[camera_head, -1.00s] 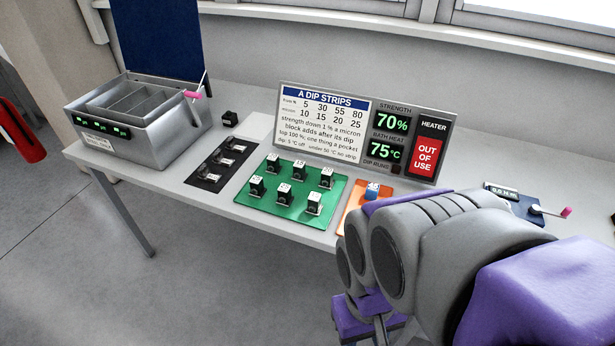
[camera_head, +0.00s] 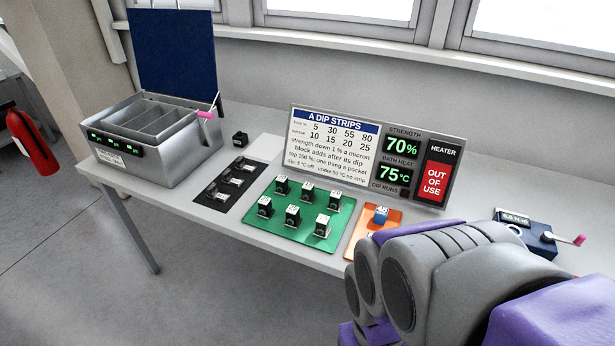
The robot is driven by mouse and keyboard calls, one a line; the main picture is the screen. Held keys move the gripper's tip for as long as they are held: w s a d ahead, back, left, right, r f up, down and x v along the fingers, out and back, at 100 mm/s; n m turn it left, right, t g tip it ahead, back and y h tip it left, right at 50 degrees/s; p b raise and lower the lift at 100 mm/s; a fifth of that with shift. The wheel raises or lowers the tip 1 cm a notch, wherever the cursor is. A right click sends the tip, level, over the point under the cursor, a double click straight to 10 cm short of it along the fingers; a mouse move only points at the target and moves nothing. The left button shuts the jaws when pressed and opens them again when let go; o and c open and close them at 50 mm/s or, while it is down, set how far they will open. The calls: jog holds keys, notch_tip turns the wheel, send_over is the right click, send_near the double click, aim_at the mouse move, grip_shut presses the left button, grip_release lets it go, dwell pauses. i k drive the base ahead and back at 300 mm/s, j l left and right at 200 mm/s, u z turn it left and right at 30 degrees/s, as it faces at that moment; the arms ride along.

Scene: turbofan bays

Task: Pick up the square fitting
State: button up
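I cannot tell for sure which piece is the square fitting. Several small black blocks with pale, marked tops stand on the green mat (camera_head: 262,226) at the table's front middle. A single black block (camera_head: 240,139) stands apart behind the dark slotted plate, near the open metal bath. A blue piece (camera_head: 380,216) with a white marked top is on the orange mat (camera_head: 357,238). My grey and purple arm (camera_head: 450,275) fills the lower right, in front of the table. I cannot make out my gripper's fingertips, and nothing held can be seen.
The metal bath (camera_head: 172,154), with its blue lid (camera_head: 178,52) up, stands at the left. A dark slotted plate (camera_head: 217,197) lies beside the green mat. The dip-strips panel (camera_head: 445,140) reads 70%, 75°C, heater out of use. A blue gauge (camera_head: 543,247) is at right.

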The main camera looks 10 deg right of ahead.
aim_at(283, 188)
jog(key=i+j+z, duration=0.1)
jog(key=i+z, duration=0.25)
jog(key=i+j+z, duration=0.15)
jog(key=z, duration=0.2)
jog(key=i+j+z, duration=0.35)
jog(key=k+l, duration=0.1)
